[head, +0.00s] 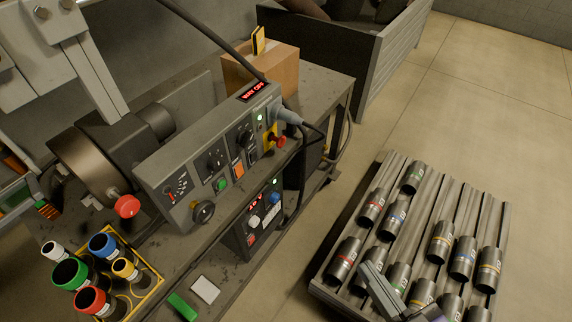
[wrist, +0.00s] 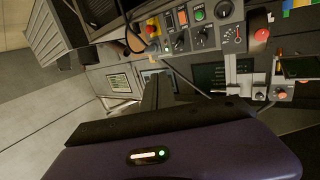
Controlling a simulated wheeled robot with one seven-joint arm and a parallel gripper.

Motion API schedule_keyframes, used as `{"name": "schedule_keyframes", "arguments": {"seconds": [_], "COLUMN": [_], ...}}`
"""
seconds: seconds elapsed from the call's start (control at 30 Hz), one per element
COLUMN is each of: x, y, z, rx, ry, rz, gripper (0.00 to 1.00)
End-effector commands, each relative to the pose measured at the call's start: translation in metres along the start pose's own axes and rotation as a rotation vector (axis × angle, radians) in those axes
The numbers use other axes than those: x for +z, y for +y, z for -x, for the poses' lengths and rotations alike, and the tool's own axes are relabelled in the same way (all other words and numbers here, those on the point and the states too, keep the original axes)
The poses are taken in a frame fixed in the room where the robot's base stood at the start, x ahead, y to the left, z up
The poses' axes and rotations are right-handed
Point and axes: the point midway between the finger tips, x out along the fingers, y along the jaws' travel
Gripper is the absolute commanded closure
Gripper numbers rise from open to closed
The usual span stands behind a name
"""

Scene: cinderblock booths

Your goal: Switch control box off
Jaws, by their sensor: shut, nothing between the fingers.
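The control box (head: 210,160) is a long grey sloped panel on the workbench. It has a red-lit display (head: 254,91) whose text seems to end in "OFF", a black rotary switch (head: 244,137), a green button (head: 222,185), an orange switch (head: 238,170) and a red mushroom button on yellow (head: 277,140). In the wrist view the panel (wrist: 215,36) appears upside down at the top, with its red mushroom button (wrist: 152,27). My gripper (head: 371,274) is shut and empty at the lower right, over the cylinder rack, well apart from the box. Its fingers (wrist: 157,88) also show in the wrist view.
A rack (head: 326,290) of metal cylinders stands at the right. A smaller unit with a red display (head: 262,215) sits below the panel. A cable (head: 303,165) hangs by the panel's right end. A cardboard box (head: 281,75) stands behind, and a yellow-edged tray (head: 152,290) with colored tubes stands left.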

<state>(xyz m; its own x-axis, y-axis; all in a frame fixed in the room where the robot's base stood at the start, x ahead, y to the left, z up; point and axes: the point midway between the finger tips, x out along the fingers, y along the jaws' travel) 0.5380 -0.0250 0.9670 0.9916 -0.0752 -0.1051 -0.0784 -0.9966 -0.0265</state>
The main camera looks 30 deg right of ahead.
Motion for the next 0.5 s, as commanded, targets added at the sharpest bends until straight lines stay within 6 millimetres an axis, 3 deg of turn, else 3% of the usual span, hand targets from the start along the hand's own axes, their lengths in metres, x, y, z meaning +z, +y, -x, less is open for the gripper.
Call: {"name": "schedule_keyframes", "arguments": {"seconds": [0.5], "x": [0.046], "y": [0.059], "z": [-0.144], "rx": [0.11], "ry": [-0.024], "rz": [-0.095], "gripper": [1.0]}}
